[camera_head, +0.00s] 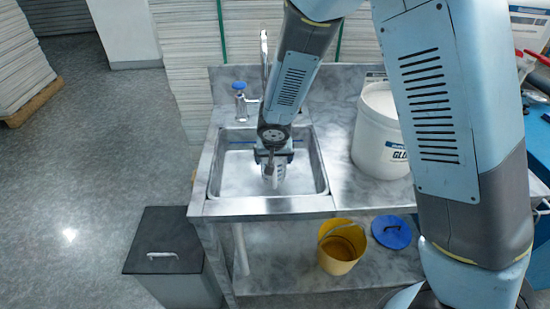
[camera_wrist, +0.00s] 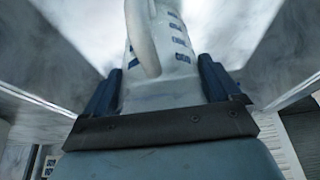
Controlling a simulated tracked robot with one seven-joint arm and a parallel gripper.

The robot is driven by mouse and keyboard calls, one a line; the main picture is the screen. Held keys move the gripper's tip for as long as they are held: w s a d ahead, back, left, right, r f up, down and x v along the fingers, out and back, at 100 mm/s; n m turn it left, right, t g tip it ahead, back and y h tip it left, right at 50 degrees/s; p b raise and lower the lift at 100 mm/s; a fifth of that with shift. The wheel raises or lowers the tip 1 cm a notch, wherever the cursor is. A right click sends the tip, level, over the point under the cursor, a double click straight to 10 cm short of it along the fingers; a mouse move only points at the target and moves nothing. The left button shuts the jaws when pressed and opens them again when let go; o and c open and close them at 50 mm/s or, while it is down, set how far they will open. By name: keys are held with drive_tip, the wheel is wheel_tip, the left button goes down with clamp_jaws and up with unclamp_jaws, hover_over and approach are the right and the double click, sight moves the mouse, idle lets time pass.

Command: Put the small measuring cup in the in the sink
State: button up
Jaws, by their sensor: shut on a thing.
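The small measuring cup (camera_wrist: 165,65) is white with blue marks and a curved handle in the wrist view. My gripper (camera_wrist: 163,90) is shut on it, with a dark blue finger on each side. In the head view, my gripper (camera_head: 273,165) reaches down inside the sink (camera_head: 222,180), a metal basin set in a grey marbled counter. The cup (camera_head: 277,176) shows only partly there, below the fingers. I cannot tell whether the cup touches the basin floor.
A faucet with a blue knob (camera_head: 239,87) stands at the sink's back left. A large white tub (camera_head: 378,135) stands on the counter to the right. Below are a yellow bucket (camera_head: 338,262) and a blue lid (camera_head: 391,231). A grey bin (camera_head: 165,245) stands at left.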

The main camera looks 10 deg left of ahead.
drive_tip(key=shift+f, duration=0.1)
drive_tip(key=o, duration=0.9)
drive_tip(key=shift+c, duration=0.2)
drive_tip(key=v, duration=1.2)
